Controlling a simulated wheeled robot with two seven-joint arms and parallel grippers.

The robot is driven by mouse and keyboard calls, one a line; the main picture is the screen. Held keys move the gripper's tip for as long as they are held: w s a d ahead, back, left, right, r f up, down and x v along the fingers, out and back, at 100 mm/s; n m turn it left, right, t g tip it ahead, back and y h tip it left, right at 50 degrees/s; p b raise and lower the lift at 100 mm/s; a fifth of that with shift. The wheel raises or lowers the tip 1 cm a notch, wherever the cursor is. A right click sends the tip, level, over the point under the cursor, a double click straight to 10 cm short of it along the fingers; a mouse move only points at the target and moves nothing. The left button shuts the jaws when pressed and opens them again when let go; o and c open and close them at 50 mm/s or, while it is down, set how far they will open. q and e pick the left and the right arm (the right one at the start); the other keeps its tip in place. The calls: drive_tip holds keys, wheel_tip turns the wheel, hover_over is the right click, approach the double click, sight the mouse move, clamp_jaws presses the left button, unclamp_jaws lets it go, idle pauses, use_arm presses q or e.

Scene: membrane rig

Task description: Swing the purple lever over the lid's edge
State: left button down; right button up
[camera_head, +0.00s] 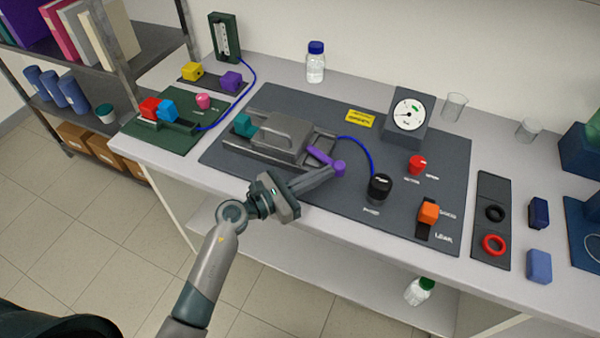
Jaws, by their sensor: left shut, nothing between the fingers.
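The grey lid (283,135) lies closed on the rig's dark board. The purple lever (322,158) is at the lid's right front corner. Its round knob end points to the front right, away from the lid. My left gripper (328,172) reaches in from the front left, shut and empty. Its fingertips are right beside the lever's knob end, on the near left side. I cannot tell whether they touch it. My right gripper is not in view.
A teal block (243,125) sits at the lid's left. A blue tube curves from the lid's right to a black knob (380,187). A pressure gauge (408,115), a red knob (417,165) and an orange switch (428,212) stand further right.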

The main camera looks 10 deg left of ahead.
use_arm(q)
drive_tip(key=shift+w+d, duration=0.1)
drive_tip(key=shift+d, duration=0.25)
drive_tip(key=shift+w+d, duration=0.1)
drive_tip(key=shift+d, duration=0.1)
drive_tip(key=shift+w+d, duration=0.45)
drive_tip(key=shift+d, duration=0.15)
drive_tip(key=shift+w+d, duration=0.1)
